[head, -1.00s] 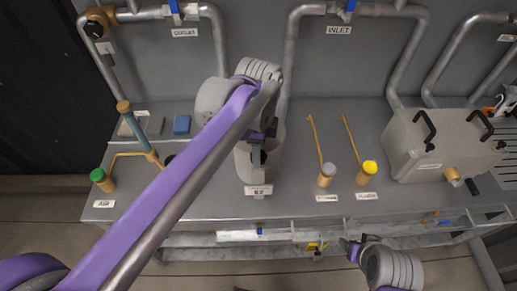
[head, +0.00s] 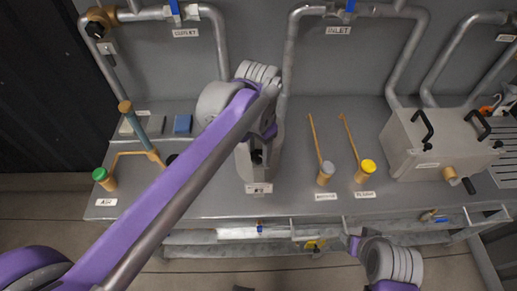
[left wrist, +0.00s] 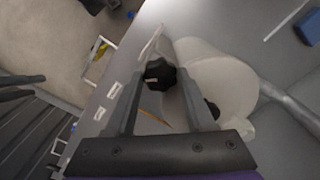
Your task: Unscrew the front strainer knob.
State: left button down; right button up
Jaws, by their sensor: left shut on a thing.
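The front strainer knob (left wrist: 160,74) is a black lobed knob, seen in the left wrist view between the two grey fingers of my left gripper (left wrist: 160,88). The fingers are shut on it. A pale strainer body (left wrist: 215,75) lies just beyond and to its right. In the head view the strainer body (head: 244,165) stands at the middle of the bench, partly hidden by my left arm; the left gripper (head: 257,156) is at its front. My right gripper (head: 352,243) is low in front of the bench, with its fingers too small to read.
Grey-topped (head: 326,172) and yellow-topped (head: 368,167) levers stand to the right of the strainer. A grey box (head: 440,145) with black handles is farther right. A green-capped valve (head: 100,175) is at the left. Pipes (head: 288,75) run up the back wall.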

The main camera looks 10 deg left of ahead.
pick_arm(q)
jog(key=n, duration=0.4)
jog(key=shift+n, duration=0.3)
jog(key=n, duration=0.4)
jog(key=shift+n, duration=0.3)
jog(key=n, duration=0.4)
jog(key=shift+n+p, duration=0.3)
jog(key=shift+p, duration=0.05)
jog(key=n, duration=0.4)
jog(key=shift+n, duration=0.4)
jog(key=shift+c, duration=1.3)
grip_release()
jog(key=shift+r, duration=0.1)
